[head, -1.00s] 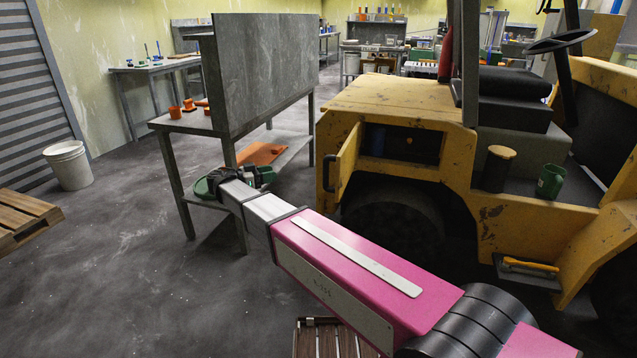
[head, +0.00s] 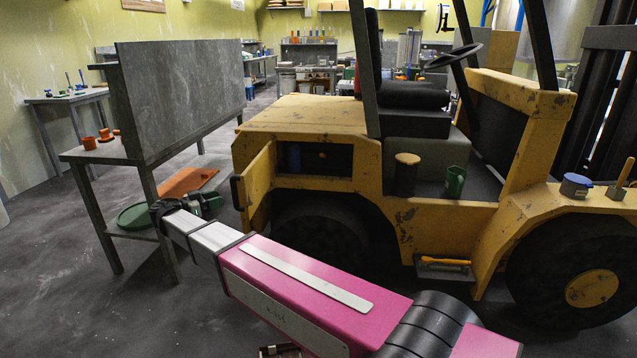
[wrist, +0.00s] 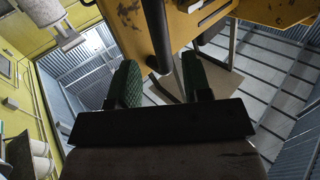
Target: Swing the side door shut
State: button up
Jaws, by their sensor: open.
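The side door (head: 259,187) is a small yellow panel on the forklift's flank. It stands swung outward at the left of an open dark compartment (head: 312,158). A dark bar handle (head: 238,193) is on its outer edge. My gripper (head: 212,201) is open just left of the handle, with green finger pads. In the wrist view, the two fingers stand apart (wrist: 160,72), and a dark bar, apparently the handle (wrist: 155,35), reaches down from the yellow door toward the gap between them. I cannot tell whether they touch. Nothing is held.
The yellow forklift (head: 430,222) fills the middle and right. Open floor (head: 60,285) lies at lower left.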

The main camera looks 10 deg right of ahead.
aim_at(233, 194)
jog(key=x, duration=0.6)
jog(key=shift+d, duration=0.3)
jog(key=shift+w, duration=0.1)
jog(key=c, duration=0.8)
jog(key=shift+s+d, duration=0.5)
jog(key=shift+d, duration=0.8)
jog(key=shift+s+d, duration=0.45)
jog(key=shift+d, duration=0.85)
jog(key=shift+s+d, duration=0.5)
jog(key=shift+d, duration=0.75)
jog(key=shift+o, duration=0.2)
jog(key=shift+s+d, duration=0.15)
jog(key=shift+d, duration=0.5)
jog(key=shift+s+d, duration=0.15)
jog(key=shift+d, duration=0.5)
jog(key=shift+s+d, duration=0.2)
jog(key=shift+d, duration=2.6)
